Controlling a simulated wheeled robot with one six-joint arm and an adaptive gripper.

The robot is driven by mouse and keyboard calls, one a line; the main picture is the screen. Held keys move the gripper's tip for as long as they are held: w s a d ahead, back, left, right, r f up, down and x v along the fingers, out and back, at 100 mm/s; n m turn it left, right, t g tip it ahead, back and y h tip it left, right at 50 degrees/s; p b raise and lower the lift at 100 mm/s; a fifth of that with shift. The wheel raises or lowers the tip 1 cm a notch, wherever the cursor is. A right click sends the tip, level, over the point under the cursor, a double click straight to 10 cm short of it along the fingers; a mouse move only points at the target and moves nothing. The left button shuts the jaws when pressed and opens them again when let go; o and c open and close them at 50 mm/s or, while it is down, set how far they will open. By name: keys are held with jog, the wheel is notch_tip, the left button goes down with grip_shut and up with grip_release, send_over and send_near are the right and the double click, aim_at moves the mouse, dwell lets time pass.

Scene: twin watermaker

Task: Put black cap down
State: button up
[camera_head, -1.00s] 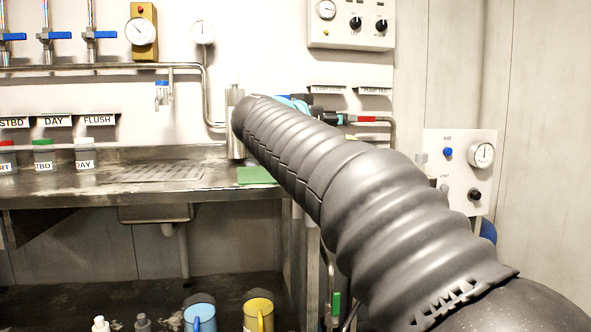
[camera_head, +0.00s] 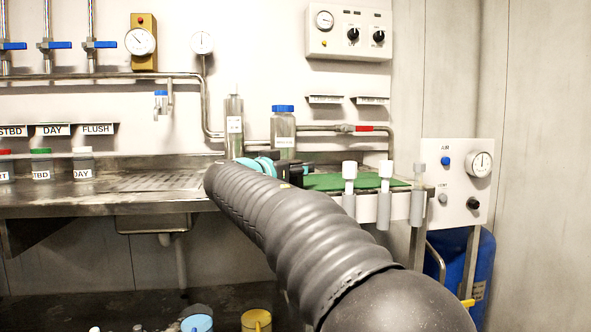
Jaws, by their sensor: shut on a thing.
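My arm reaches from the lower right to the steel bench. My gripper (camera_head: 297,174) shows only in part as a small dark shape beyond the teal wrist, low over the green mat (camera_head: 355,182) and in front of the blue-capped bottle. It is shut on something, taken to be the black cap. The arm and gripper hide the fingertips and the cap, so I cannot tell whether the cap touches the mat.
A clear blue-capped bottle (camera_head: 283,132) and a tall clear cylinder (camera_head: 234,127) stand behind the gripper. Several capped tubes, one white-capped (camera_head: 385,190), line the bench's right front edge. Labelled bottles (camera_head: 42,165) stand left. The mat's right part is clear.

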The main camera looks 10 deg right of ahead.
jog(key=shift+f, duration=0.1)
jog(key=o, duration=1.1)
jog(key=shift+r, duration=0.2)
jog(key=b+v, duration=0.1)
jog(key=v, duration=1.1)
